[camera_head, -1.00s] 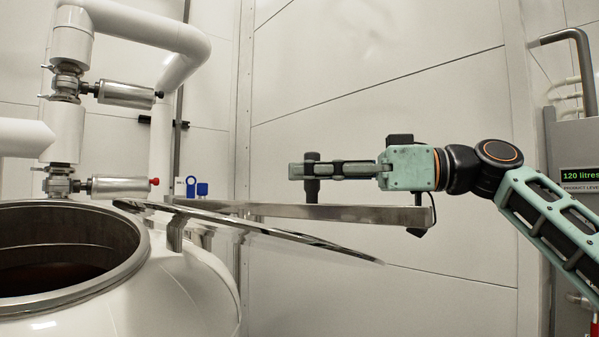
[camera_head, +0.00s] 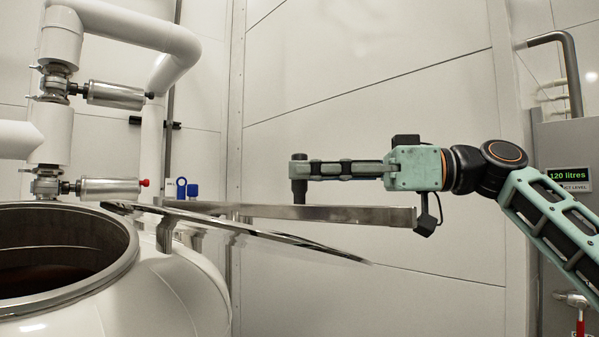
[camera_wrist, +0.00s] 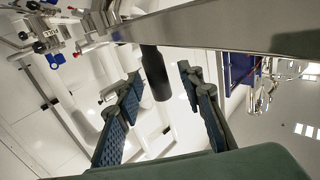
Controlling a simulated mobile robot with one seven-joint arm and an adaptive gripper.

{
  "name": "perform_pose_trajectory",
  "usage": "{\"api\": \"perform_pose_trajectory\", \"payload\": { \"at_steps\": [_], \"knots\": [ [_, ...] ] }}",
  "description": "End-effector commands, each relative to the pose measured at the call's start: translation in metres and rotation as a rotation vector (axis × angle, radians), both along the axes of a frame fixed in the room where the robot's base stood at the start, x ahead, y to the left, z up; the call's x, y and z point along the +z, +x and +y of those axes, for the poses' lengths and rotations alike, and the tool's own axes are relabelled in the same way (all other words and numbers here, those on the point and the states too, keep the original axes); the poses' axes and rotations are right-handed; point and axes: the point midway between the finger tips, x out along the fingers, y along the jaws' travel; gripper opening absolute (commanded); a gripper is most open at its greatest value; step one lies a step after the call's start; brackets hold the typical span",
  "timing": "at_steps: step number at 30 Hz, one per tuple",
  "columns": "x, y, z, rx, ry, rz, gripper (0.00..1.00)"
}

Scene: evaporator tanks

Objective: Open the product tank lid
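The product tank (camera_head: 190,290) is a white rounded vessel at the lower left, its round mouth (camera_head: 118,262) uncovered. Its shiny metal lid (camera_head: 265,238) shows almost edge-on, swung to the right of the mouth and tilted. A flat metal bar (camera_head: 350,214) runs above it, with a dark upright handle (camera_head: 299,190) standing on it.
White pipes with valves (camera_head: 115,94) rise behind the tank. A control panel (camera_head: 565,160) reading 120 litres stands at the right, with a red-handled valve (camera_head: 579,322) below.

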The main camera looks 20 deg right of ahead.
Motion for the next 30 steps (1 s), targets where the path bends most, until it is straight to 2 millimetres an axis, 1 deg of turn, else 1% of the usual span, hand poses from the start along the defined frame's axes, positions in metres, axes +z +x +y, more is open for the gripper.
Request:
{"api": "perform_pose_trajectory", "payload": {
  "at_steps": [1, 6, 9, 13, 18, 30],
  "knots": [
    [0.0, -0.005, -0.01, -0.003, 0.003, -0.002, 0.35],
    [0.0, -0.023, -0.043, -0.004, 0.002, -0.001, 0.35],
    [0.0, -0.033, -0.06, -0.004, 0.002, 0.0, 0.35],
    [0.0, -0.042, -0.076, -0.002, 0.001, 0.0, 0.35],
    [-0.001, -0.048, -0.085, -0.001, 0.0, 0.002, 0.35],
    [-0.001, -0.048, -0.086, 0.0, -0.001, 0.002, 0.35]
  ]
}}
